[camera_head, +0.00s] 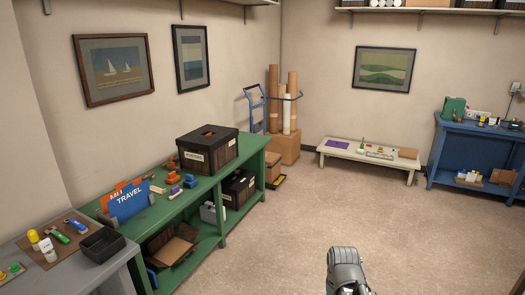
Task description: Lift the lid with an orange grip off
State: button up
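A dark box (208,152) with a white label stands on the green workbench (150,217) along the left wall. A bit of orange (208,132) shows on its black top, which looks like a lid with an orange grip; it is too small to tell its shape. A grey part of my arm rises at the bottom edge, right of centre, over the floor and well away from the box. My gripper's fingers do not show.
On the bench are blue and orange folders (128,203) and small orange and purple items. A second dark box (238,188) sits on its lower shelf. A hand truck and cardboard rolls (291,100) stand in the corner. The middle floor (300,220) is clear.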

aim_at(208, 139)
jog(key=u, duration=0.1)
jog(key=i, duration=1.7)
jog(key=u, duration=0.4)
jog(key=i, duration=0.95)
jog(key=u, duration=0.35)
jog(key=i, duration=1.3)
jog(key=u, duration=0.2)
